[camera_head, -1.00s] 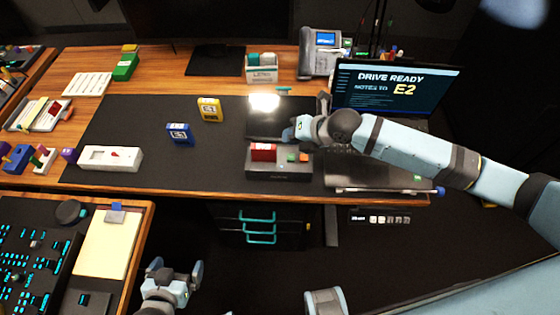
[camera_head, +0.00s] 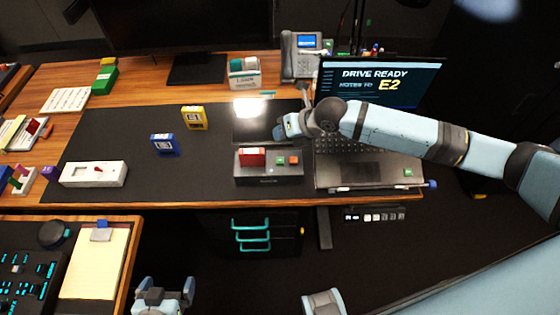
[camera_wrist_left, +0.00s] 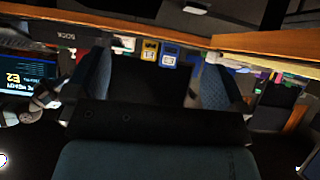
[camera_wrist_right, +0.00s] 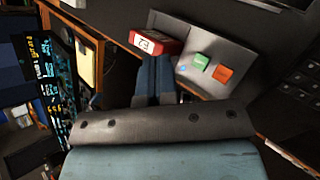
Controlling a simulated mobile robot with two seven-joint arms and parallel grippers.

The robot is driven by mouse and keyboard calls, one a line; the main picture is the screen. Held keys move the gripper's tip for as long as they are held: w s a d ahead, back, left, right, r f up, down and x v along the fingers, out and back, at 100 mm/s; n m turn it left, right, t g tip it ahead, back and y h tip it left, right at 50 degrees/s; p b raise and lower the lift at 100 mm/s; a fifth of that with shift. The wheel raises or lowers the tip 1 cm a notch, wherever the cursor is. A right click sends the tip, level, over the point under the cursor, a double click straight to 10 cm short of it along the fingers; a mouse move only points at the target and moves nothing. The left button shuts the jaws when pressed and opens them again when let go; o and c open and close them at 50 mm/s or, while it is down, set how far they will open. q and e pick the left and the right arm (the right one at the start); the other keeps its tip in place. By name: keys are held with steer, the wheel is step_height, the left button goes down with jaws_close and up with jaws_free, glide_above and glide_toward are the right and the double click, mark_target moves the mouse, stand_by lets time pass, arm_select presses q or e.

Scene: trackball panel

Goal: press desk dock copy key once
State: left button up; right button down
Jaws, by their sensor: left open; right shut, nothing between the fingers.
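The desk dock (camera_head: 262,180) is a dark box at the front of the desk mat. A red cartridge (camera_head: 252,157) sits in its left part, with a green key (camera_head: 281,160) and an orange key (camera_head: 294,160) beside it. The right wrist view shows the green key (camera_wrist_right: 200,61) and orange key (camera_wrist_right: 223,73) uncovered; I cannot read which is copy. My right gripper (camera_head: 279,132) is shut and empty, behind the keys in the head view and apart from them. My left gripper (camera_head: 164,283) is open and empty, low in front of the desk.
A blue cartridge (camera_head: 164,144) and a yellow one (camera_head: 194,117) stand on the mat. A white box (camera_head: 94,174) lies at left. A lit dark pad (camera_head: 258,125) is behind the dock.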

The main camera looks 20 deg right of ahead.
steer(key=b, duration=0.4)
glide_above(282, 159)
step_height(282, 159, down, 6)
steer(key=shift+f, duration=0.6)
arm_select(q)
steer(key=f, duration=0.3)
steer(key=shift+w+d+f+n, duration=0.15)
steer(key=shift+w+d+n, duration=0.15)
steer(key=shift+w+d, duration=0.05)
steer(key=shift+a+f, duration=0.15)
steer(key=shift+a, duration=0.1)
steer(key=shift+d, duration=0.3)
steer(key=shift+s+a+f+b, duration=0.1)
steer(key=shift+a+b, duration=0.15)
steer(key=shift+b, duration=0.1)
arm_select(e)
steer(key=shift+f, duration=0.2)
steer(key=shift+f, duration=0.25)
arm_select(q)
steer(key=shift+f, duration=0.15)
